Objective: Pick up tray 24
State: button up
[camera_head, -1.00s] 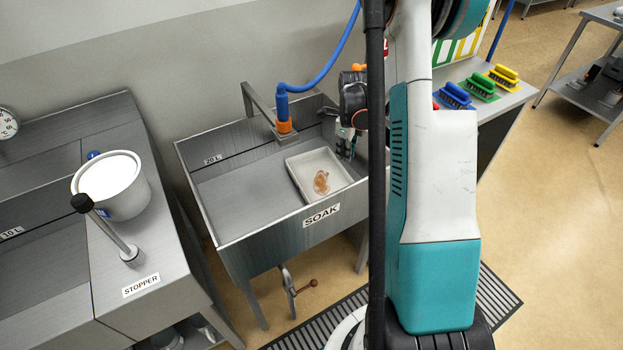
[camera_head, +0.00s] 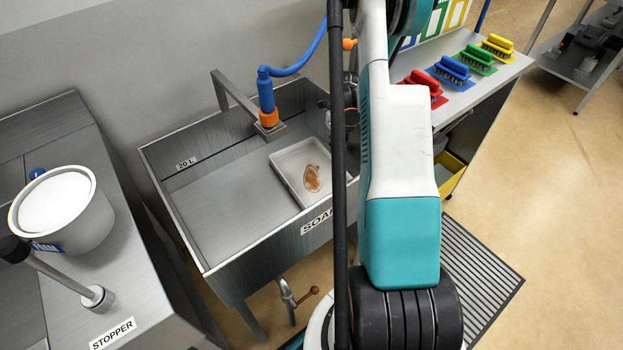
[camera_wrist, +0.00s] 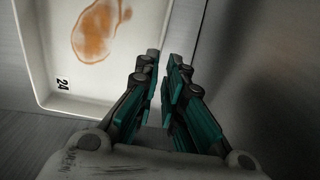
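Tray 24 (camera_head: 285,166) is a shallow white tray with a brown stain, lying in the right part of the sink marked SOAK. In the wrist view its floor (camera_wrist: 60,45), the "24" label and the near wall show at the left. My gripper (camera_wrist: 165,65) points down at the tray's right wall, near a corner. Its two teal fingers stand a narrow gap apart, one on the tray side and one on the sink side. Whether they touch the wall is not clear. In the head view my arm hides most of the gripper.
The steel sink (camera_head: 225,205) has high walls close to the tray's right side. A white bucket (camera_head: 60,210) stands on the left counter. Several coloured brushes (camera_head: 452,70) lie on the right bench.

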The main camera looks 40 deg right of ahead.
aim_at(335, 168)
jog(key=f+b, duration=0.1)
jog(key=f, duration=0.1)
jog(key=f+b, duration=0.1)
jog(key=f, duration=0.2)
jog(key=f+b, duration=0.1)
jog(key=f, duration=0.2)
jog(key=shift+w+f+b, duration=0.2)
jog(key=shift+w+b, duration=0.05)
jog(key=shift+b, duration=0.15)
grip_shut()
jog(key=shift+r, duration=0.1)
